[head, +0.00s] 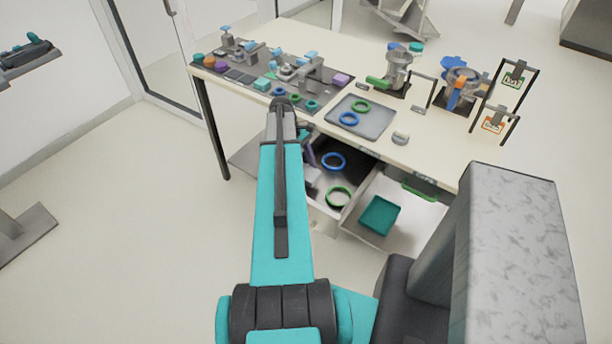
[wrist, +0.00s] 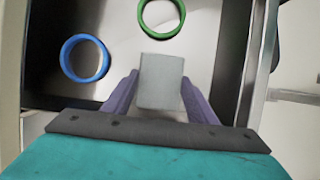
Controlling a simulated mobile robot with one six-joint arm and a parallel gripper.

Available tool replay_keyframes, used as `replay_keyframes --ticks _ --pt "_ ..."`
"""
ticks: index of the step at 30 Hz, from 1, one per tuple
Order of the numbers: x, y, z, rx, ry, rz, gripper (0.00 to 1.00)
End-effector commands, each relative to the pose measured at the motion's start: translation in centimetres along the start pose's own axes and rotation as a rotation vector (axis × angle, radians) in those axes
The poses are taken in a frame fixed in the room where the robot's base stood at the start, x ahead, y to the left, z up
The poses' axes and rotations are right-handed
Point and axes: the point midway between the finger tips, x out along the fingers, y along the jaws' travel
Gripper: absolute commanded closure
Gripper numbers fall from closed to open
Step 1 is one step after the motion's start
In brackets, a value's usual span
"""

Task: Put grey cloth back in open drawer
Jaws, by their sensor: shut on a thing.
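The grey cloth (wrist: 161,82) shows in the wrist view as a small folded grey block between the two purple fingers of my gripper (wrist: 160,95). My gripper is shut on it. The open drawer (wrist: 115,22) lies beneath, with a dark inside. In the head view the open drawer (head: 351,160) is under the table, and my arm hides part of it. Only a bit of my gripper (head: 309,158) shows there, beside the drawer's left side.
A blue ring (wrist: 84,58) and a green ring (wrist: 161,17) lie in the drawer. Right of it is a pale open compartment with a teal piece (head: 380,215). The tabletop (head: 425,150) above holds a grey tray (head: 376,122) and several fixtures.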

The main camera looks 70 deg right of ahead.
Motion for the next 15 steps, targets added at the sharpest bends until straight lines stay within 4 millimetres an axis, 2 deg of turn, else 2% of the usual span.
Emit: replay_keyframes --ticks 15 --pt "3.4 0.0 -1.4 0.000 0.000 0.000 0.69"
